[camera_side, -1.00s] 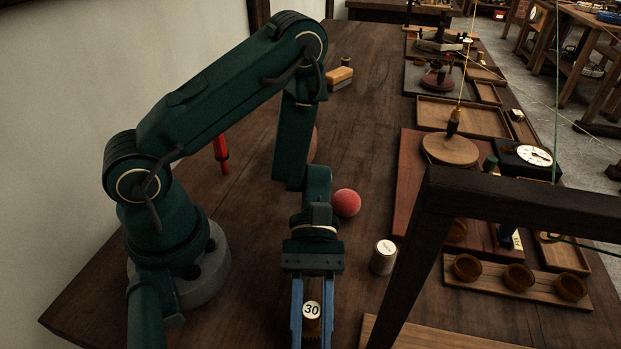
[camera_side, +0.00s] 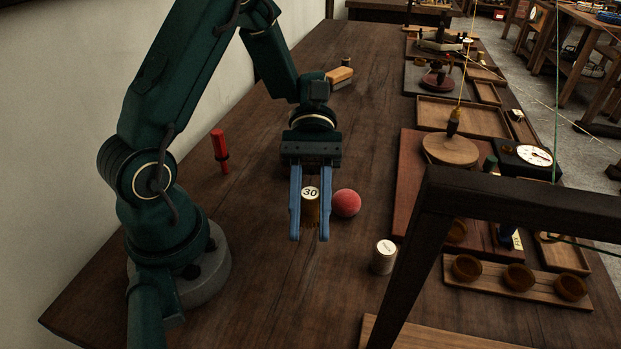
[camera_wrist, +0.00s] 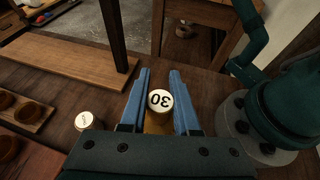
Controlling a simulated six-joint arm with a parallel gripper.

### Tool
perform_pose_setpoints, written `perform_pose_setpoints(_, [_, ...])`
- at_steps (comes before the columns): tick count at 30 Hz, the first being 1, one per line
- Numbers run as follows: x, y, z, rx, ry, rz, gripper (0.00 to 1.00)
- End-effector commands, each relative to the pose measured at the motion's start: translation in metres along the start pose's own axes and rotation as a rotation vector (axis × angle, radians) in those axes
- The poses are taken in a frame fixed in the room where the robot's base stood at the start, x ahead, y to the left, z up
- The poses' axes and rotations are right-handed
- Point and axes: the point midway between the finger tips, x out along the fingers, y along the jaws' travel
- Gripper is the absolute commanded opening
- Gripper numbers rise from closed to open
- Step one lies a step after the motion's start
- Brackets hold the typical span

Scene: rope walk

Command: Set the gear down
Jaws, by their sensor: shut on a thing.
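The gear (camera_side: 311,208) is a small brass-coloured cylinder with a toothed lower edge and a white top marked 30. My gripper (camera_side: 310,228) is shut on it, with one blue finger on each side. The gear looks upright. I cannot tell whether its underside touches the table or hangs a little above it. In the wrist view the white top of the gear (camera_wrist: 160,101) shows between the two fingers of my gripper (camera_wrist: 160,85), and its lower body is mostly hidden.
A red ball (camera_side: 346,203) lies close to the right of my gripper. A white-topped cylinder (camera_side: 384,257) stands further right and nearer. A dark wooden frame (camera_side: 425,230) rises at right. The table (camera_side: 270,280) in front is bare.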

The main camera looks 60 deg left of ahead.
Motion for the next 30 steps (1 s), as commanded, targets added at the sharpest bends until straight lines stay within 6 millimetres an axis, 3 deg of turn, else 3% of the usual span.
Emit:
perform_pose_setpoints(7, [-0.015, -0.001, 0.011, 0.001, 0.002, 0.001, 0.00])
perform_pose_setpoints(17, [-0.032, -0.001, 0.050, 0.003, 0.004, -0.001, 0.00])
perform_pose_setpoints(30, [-0.024, -0.035, 0.008, 0.152, -0.003, -0.373, 0.00])
